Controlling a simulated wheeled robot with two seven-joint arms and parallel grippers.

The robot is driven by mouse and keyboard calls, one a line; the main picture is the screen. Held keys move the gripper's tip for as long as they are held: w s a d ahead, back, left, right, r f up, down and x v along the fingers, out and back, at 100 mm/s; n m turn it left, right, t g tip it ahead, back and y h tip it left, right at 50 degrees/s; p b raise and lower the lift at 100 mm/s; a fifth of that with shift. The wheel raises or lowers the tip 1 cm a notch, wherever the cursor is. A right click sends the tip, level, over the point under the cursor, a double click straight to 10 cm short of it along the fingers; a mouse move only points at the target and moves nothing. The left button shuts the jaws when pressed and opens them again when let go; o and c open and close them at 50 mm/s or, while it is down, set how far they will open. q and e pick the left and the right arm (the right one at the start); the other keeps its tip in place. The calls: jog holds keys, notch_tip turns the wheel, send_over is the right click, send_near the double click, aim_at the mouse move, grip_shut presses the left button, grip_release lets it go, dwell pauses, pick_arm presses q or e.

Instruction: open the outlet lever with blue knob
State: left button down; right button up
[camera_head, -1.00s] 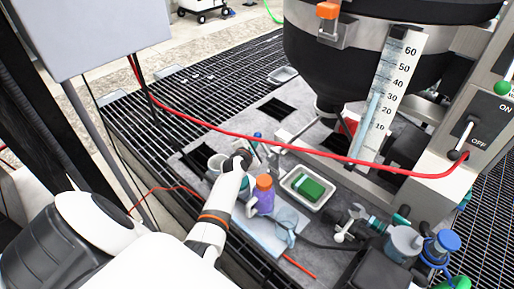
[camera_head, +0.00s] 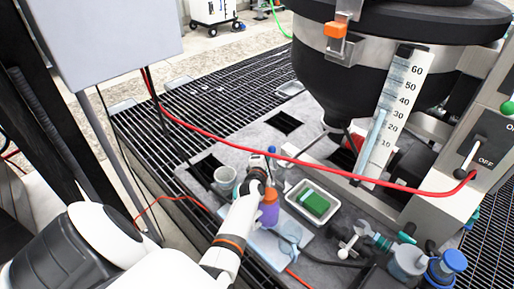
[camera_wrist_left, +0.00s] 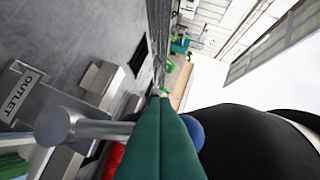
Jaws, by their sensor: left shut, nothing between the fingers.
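The outlet lever's blue knob (camera_head: 271,150) shows just beyond my left gripper in the head view. In the left wrist view the blue knob (camera_wrist_left: 194,131) is mostly hidden behind my shut green fingers (camera_wrist_left: 160,125). A grey metal bar (camera_wrist_left: 95,129) runs towards the fingers there, beside the OUTLET sign (camera_wrist_left: 20,92). My left gripper (camera_head: 262,170) is shut and empty, close beside the knob. I cannot tell whether it touches the knob. My right gripper is not in view.
A grey cup (camera_head: 225,176) stands left of the gripper and a purple bottle with an orange cap (camera_head: 269,208) in front. A white tray with a green block (camera_head: 314,203) lies to the right. A red hose (camera_head: 330,177) crosses above the deck, under the black vessel (camera_head: 345,95).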

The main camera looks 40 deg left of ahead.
pick_arm(q)
jog(key=shift+r, duration=0.3)
notch_tip(320, 180, up, 10)
jog(key=p, duration=0.1)
jog(key=shift+f+p, duration=0.25)
jog(key=shift+p, duration=0.05)
dwell(0.4)
